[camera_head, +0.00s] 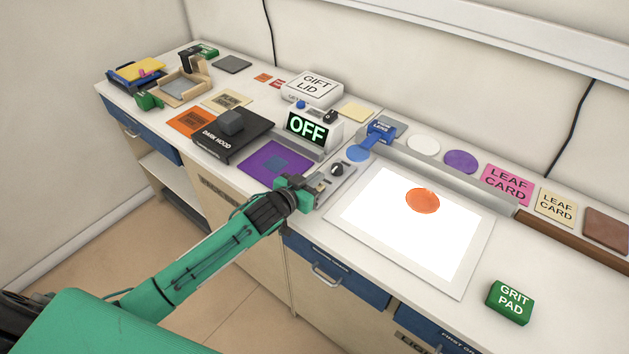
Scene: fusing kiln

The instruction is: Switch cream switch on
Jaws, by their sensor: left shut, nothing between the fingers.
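I cannot tell which part is the cream switch. My left gripper (308,190) is shut and empty, in front of the box at a grey control panel (330,187) with a black knob (338,169). The gripper covers part of the panel, and whether it touches it is unclear. My right gripper is not in view.
A bright light panel (372,240) with an orange disc (422,201) lies to the right. A blue-handled tool (380,131) stands behind it. A purple sheet (262,171) and a black DARK HOOD box (222,147) lie left. A green grit pad (510,302) sits front right.

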